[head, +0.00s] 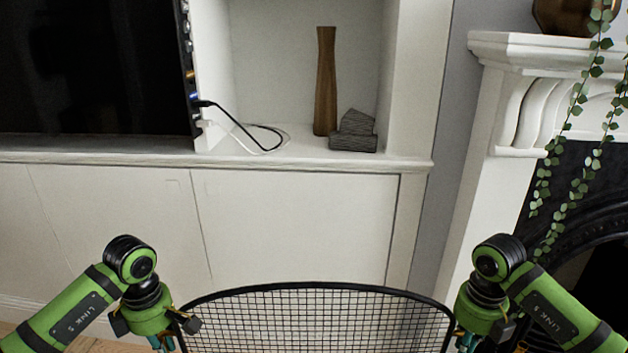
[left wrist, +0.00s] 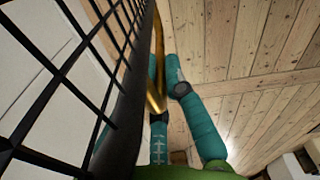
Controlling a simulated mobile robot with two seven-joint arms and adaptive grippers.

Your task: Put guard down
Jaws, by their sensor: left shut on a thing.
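The guard (head: 320,290) is a black wire-mesh screen with a curved dark top rim, at the bottom middle of the head view. Its lower part is cut off by the picture edge. My left gripper (head: 168,338) is at its left edge and shut on it. In the left wrist view the mesh and thick dark frame of the guard (left wrist: 128,125) run close along the teal fingers of my left gripper (left wrist: 165,110). My right gripper (head: 468,338) is at the guard's right edge. Its fingers are mostly hidden, so its grip is unclear.
A white cabinet (head: 300,215) stands behind the guard, with a wooden vase (head: 325,85) and a grey ornament (head: 354,132) on top. A white fireplace surround (head: 490,130) with a dark opening and trailing ivy (head: 575,120) is at right. Bare floorboards (left wrist: 240,40) show in the left wrist view.

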